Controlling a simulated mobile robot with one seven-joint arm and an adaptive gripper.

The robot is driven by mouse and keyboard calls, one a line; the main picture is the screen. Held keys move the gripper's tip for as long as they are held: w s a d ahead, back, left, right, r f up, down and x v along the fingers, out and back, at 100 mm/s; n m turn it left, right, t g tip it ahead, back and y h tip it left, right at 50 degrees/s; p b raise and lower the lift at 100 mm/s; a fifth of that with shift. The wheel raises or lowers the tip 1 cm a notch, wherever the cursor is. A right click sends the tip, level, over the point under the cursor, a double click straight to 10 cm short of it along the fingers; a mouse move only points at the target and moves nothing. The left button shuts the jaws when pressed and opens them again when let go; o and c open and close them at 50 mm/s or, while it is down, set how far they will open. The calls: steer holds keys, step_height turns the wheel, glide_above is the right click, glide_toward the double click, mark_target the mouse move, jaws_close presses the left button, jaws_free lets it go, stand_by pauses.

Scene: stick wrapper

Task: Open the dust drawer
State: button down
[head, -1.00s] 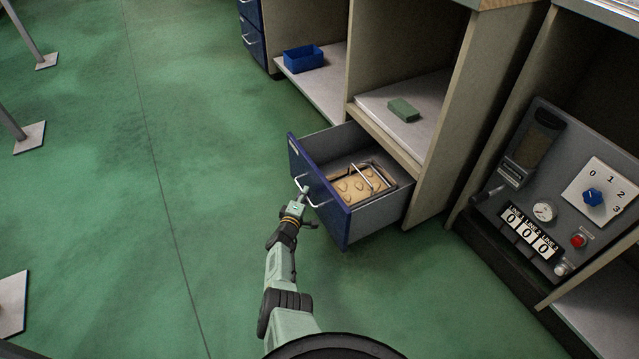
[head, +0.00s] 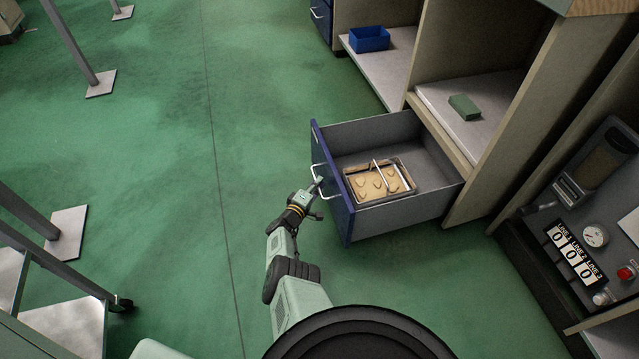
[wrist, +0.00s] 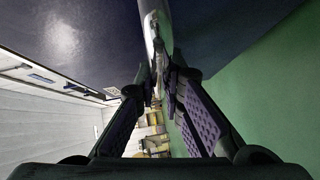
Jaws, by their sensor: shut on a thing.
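The dust drawer (head: 392,131) stands well out of its cabinet in the head view, with a dark blue front (head: 333,190) and grey walls. A metal tray (head: 405,173) with tan contents and a raised wire bar lies inside it. The silver bar handle (head: 325,170) is on the drawer's front. My gripper (head: 317,186) is at the handle, shut on it. In the wrist view the two fingers (wrist: 160,85) close around the shiny handle (wrist: 150,28), with the dark front behind it.
A green block (head: 464,107) lies on the shelf above the drawer. A blue bin (head: 369,39) sits on a shelf farther back. A control panel (head: 575,215) is at the right. The green floor left of the drawer is open, with metal table legs (head: 75,50) farther left.

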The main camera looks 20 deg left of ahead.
steer(key=c, duration=1.7)
jaws_free()
